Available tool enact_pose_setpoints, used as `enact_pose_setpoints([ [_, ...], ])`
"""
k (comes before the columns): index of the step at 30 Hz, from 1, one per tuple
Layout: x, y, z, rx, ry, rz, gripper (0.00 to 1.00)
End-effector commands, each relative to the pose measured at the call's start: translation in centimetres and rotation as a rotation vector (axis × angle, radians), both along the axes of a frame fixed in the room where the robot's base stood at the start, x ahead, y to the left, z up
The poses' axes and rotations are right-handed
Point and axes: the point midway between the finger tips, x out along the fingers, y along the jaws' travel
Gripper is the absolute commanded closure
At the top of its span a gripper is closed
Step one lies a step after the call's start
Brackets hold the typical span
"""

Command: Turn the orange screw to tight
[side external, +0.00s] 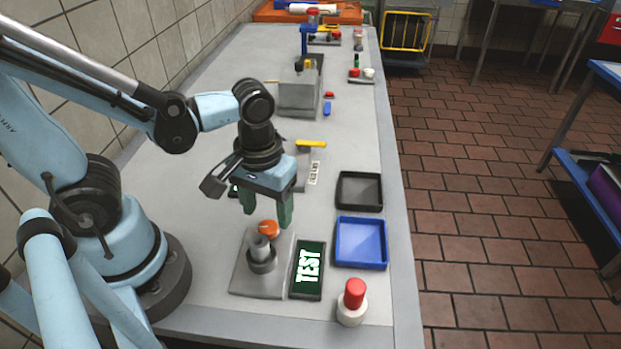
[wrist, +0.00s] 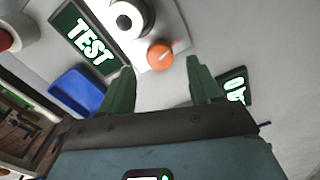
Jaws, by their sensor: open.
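The orange screw (side external: 268,229) is a round orange cap on a grey metal plate (side external: 243,280), beside an upright grey cylinder (side external: 261,255). In the wrist view the orange screw (wrist: 160,55) shows ahead of the fingertips, between them in the picture. My gripper (side external: 267,216) has two green fingers pointing down above the screw. In the wrist view my gripper (wrist: 160,68) is open and empty, with a wide gap between the fingers. The fingers appear apart from the screw. A dark panel reading TEST (side external: 308,270) lies right of the plate.
A blue tray (side external: 361,264) and a black tray (side external: 360,206) sit at the right. A white bottle with a red cap (side external: 352,302) stands near the front. A grey block with a yellow handle (side external: 310,143) is behind my gripper.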

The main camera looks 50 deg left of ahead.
Motion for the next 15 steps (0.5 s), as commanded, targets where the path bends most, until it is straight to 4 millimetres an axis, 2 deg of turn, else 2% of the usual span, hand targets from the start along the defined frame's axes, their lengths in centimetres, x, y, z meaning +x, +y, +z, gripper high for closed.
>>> enact_pose_setpoints([
  [6, 0.0, 0.0, -1.8, 0.000, 0.000, 0.000, 0.37],
  [15, 0.0, 0.0, -3.1, 0.000, 0.000, 0.000, 0.37],
])
